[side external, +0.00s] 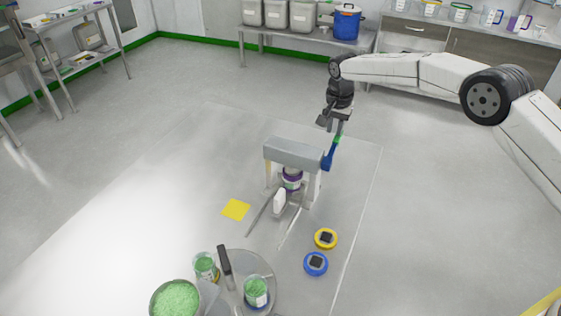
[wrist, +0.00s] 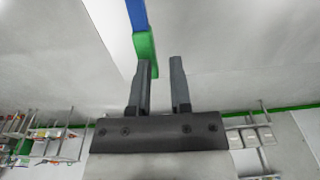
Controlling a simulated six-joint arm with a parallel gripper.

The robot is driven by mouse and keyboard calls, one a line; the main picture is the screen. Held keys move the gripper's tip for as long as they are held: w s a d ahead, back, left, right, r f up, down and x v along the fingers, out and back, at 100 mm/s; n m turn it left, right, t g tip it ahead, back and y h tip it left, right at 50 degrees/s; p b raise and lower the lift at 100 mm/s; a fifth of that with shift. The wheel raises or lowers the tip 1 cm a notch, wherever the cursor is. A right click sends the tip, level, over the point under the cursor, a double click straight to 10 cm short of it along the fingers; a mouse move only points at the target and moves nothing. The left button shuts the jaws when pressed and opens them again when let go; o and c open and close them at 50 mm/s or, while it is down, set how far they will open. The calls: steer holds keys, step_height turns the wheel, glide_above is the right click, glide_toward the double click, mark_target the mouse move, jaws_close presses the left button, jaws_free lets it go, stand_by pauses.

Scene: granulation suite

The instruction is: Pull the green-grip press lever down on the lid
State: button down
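The press (side external: 293,153) has a grey top block on legs and stands on the pale work surface. Its lever shows a blue arm (side external: 328,160) and a green grip (side external: 337,140) at the block's right end, slanting up. A jar with purple and white parts (side external: 292,180) stands under the block; its lid is partly hidden. My gripper (side external: 340,119) is just above the green grip. In the wrist view my gripper (wrist: 162,72) is open, with nothing visible between its fingertips. The green grip (wrist: 144,48) lies at the left finger, partly hidden by it; contact cannot be told.
A yellow square (side external: 236,209) lies left of the press. Yellow (side external: 326,238) and blue (side external: 316,264) round pieces lie in front. A round tray (side external: 269,285) with green-filled cups and a bowl (side external: 175,299) of green granules are nearest. Floor right of the press is clear.

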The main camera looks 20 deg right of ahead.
mark_target(337, 141)
step_height(337, 141, up, 14)
steer(key=s+a, duration=0.1)
steer(key=shift+s+a, duration=0.3)
stand_by(0.5)
steer(key=shift+f, duration=0.15)
steer(key=s+d+f+n, duration=0.3)
steer(key=s, duration=0.8)
steer(key=s+d+f+n+t, duration=0.1)
steer(key=s+d+f+n, duration=0.2)
steer(key=s, duration=0.8)
steer(key=s+d+f+n, duration=0.3)
steer(key=s+d, duration=0.1)
steer(key=s, duration=0.7)
steer(key=shift+s+f+t, duration=0.3)
steer(key=shift+f+t, duration=0.1)
